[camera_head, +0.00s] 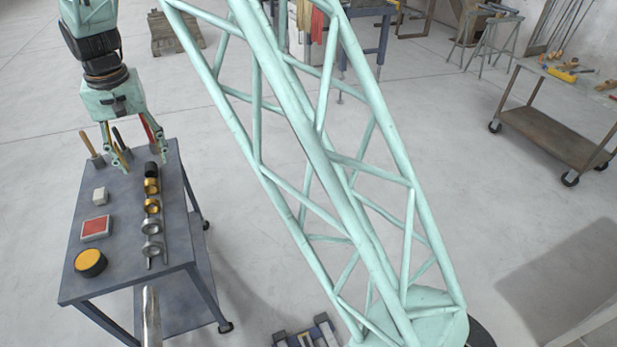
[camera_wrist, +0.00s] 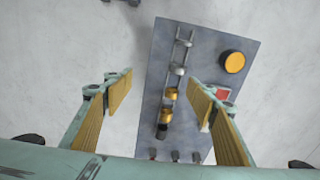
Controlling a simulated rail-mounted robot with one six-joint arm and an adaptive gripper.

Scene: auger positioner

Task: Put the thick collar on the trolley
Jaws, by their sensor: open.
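I cannot tell for sure which is the thick collar. My gripper (camera_head: 143,160) is open and empty, pointing down above the table's far end. In the wrist view its fingers (camera_wrist: 160,88) stand apart, with the row visible between them, well below.
The table also holds a yellow-black disc (camera_head: 90,262), a red-topped box (camera_head: 96,228), a white block (camera_head: 100,195) and handled tools in holders at the far end. A brown wheeled cart (camera_head: 552,137) with tools stands far right. A mint lattice structure crosses the middle.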

